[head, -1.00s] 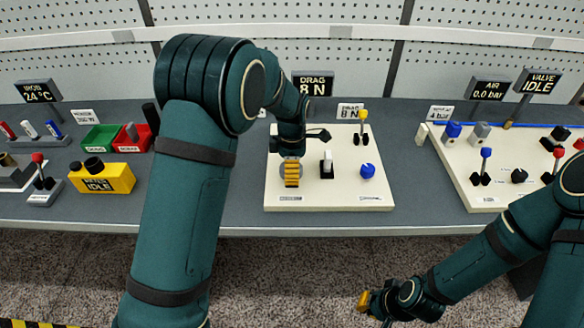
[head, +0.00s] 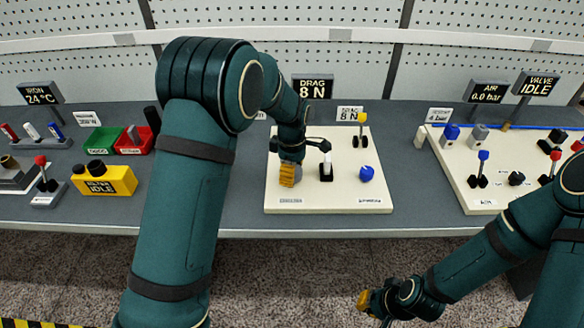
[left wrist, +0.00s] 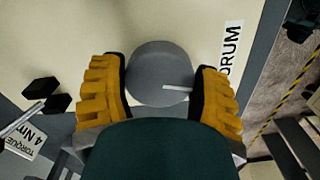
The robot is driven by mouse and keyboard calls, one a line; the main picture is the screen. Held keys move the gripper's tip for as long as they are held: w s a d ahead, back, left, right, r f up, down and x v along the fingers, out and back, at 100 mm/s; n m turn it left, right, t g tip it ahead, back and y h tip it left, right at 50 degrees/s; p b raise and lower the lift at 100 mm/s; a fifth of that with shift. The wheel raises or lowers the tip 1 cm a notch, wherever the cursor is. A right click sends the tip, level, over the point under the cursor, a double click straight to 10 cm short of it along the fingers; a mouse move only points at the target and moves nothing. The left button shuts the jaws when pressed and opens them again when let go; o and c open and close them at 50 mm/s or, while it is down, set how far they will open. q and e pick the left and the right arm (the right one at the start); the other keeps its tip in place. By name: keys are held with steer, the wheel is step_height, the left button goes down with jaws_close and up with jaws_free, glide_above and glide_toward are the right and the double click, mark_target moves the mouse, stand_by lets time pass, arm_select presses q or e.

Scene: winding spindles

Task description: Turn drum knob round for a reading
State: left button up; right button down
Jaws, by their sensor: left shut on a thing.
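The drum knob (left wrist: 155,70) is a grey round knob with a white pointer line, seen in the left wrist view beside a label ending in "DRUM". My left gripper (left wrist: 160,90) has its yellow fingers on both sides of the knob and is shut on it. In the head view the left gripper (head: 287,175) is at the left of the cream panel (head: 330,204) and mostly hides the knob. The display (head: 313,87) above reads "DRAG 8 N". My right gripper (head: 365,300) is low in front of the bench; its opening is unclear.
On the same panel stand a white-topped switch (head: 327,168), a blue knob (head: 367,173) and a yellow lever (head: 362,120). A yellow box (head: 105,182) and the red and green bins are to the left. Another cream panel (head: 456,180) with several controls is to the right.

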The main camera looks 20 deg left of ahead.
arm_select(q)
steer(key=m+p, duration=0.1)
steer(key=m, duration=0.2)
steer(key=shift+r+m, duration=0.1)
steer(key=shift+m, duration=0.3)
steer(key=m+p, duration=0.1)
steer(key=m, duration=0.3)
steer(key=shift+m, duration=0.3)
steer(key=m, duration=0.4)
steer(key=shift+s+a, duration=0.1)
steer(key=m, duration=0.6)
steer(key=shift+p, duration=0.35)
steer(key=m, duration=0.4)
steer(key=shift+a, duration=0.1)
steer(key=m+p, duration=0.1)
steer(key=m, duration=0.4)
steer(key=m+p, duration=0.1)
steer(key=m, duration=0.3)
steer(key=shift+m+p, duration=0.5)
steer(key=shift+m, duration=2)
arm_select(e)
step_height(320, 180, up, 6)
steer(key=w, duration=0.2)
steer(key=shift+d+t, duration=0.2)
steer(key=shift+t, duration=0.1)
